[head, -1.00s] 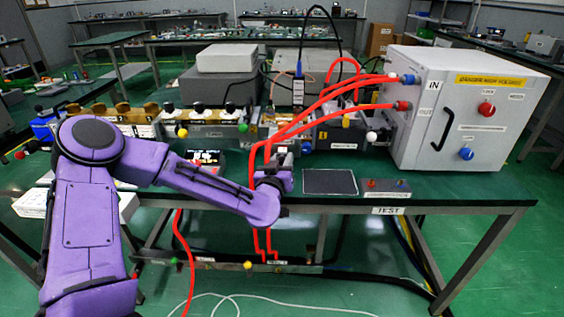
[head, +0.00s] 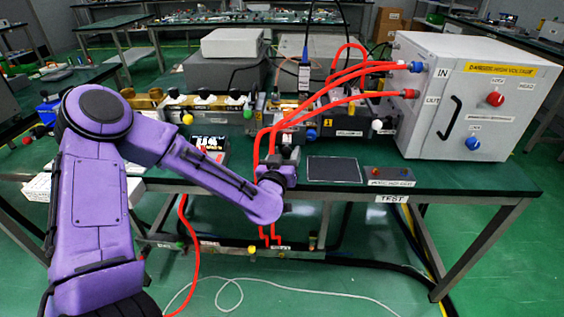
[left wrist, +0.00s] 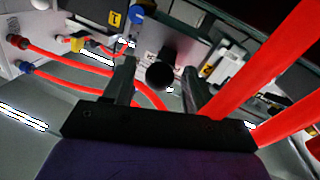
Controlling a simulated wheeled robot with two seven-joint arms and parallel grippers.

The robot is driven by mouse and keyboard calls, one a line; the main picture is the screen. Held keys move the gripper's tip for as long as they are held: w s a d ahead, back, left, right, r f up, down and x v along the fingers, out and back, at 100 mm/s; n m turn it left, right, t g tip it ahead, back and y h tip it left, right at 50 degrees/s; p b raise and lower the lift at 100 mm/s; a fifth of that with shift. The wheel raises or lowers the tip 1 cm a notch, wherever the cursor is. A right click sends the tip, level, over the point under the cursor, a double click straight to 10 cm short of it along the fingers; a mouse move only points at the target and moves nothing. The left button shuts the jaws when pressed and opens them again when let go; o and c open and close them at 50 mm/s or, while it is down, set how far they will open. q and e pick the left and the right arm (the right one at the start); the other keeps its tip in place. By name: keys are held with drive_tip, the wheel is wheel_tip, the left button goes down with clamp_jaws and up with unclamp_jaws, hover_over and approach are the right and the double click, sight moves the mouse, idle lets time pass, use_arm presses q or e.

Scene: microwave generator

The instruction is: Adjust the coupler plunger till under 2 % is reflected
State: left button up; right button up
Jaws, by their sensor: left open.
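My left gripper (head: 287,155) is at the bench's front edge, below the waveguide line and close to the red cables. In the left wrist view the gripper (left wrist: 157,88) is open, its two dark fingers spread. A round black knob (left wrist: 160,75) shows between and beyond the fingers; I cannot tell whether it touches them. It looks like a plunger end, but its label is too blurred to confirm. In the head view the gripper and cables hide this spot. A small display (head: 209,143) stands left of the gripper, its reading too small to read. My right gripper is not in view.
Thick red cables (head: 268,137) run close beside the gripper to the white high-voltage cabinet (head: 478,95). A blue knob (head: 311,134) and a white knob (head: 377,124) are to the right. A dark flat pad (head: 334,170) lies on the bench front.

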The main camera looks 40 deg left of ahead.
use_arm(q)
drive_tip(key=v, duration=0.9)
drive_tip(key=shift+p, duration=0.4)
